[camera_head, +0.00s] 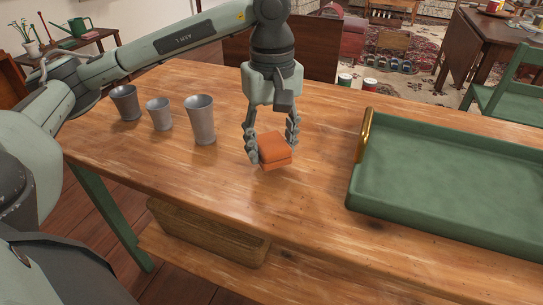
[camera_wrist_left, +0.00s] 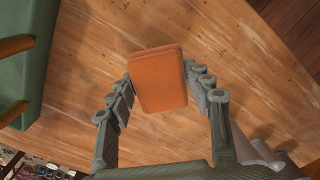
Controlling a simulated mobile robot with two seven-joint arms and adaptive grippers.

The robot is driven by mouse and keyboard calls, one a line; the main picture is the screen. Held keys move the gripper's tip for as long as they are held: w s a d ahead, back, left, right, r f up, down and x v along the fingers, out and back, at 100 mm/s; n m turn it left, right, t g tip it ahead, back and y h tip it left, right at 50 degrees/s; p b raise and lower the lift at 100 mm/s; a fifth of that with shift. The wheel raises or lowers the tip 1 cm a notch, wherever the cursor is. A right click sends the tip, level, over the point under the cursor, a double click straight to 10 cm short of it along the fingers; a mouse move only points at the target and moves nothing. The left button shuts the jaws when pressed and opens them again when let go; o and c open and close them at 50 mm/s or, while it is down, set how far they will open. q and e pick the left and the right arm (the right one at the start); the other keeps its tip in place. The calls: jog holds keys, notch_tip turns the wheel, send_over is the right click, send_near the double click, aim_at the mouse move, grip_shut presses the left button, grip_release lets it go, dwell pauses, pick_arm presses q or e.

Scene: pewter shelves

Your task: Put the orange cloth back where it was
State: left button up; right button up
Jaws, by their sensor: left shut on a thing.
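The orange cloth (camera_head: 275,151) is a folded, block-like pad between the fingers of my left gripper (camera_head: 271,146). The gripper points down over the wooden table (camera_head: 330,222) and is shut on the cloth. In the left wrist view the cloth (camera_wrist_left: 158,78) sits between the two fingertips (camera_wrist_left: 162,92) with wood behind it. I cannot tell whether its underside touches the table or hangs just above it. My right gripper does not show in either view.
Three pewter cups stand left of the gripper, the nearest being the tall one (camera_head: 201,120). A green tray (camera_head: 447,228) with a brass handle (camera_head: 364,135) lies to the right. The table between gripper and front edge is clear. A wooden box (camera_head: 208,232) sits below.

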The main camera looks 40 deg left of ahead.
pick_arm(q)
jog(key=shift+f, duration=1.7)
jog(key=shift+f, duration=0.1)
jog(key=o, duration=1.1)
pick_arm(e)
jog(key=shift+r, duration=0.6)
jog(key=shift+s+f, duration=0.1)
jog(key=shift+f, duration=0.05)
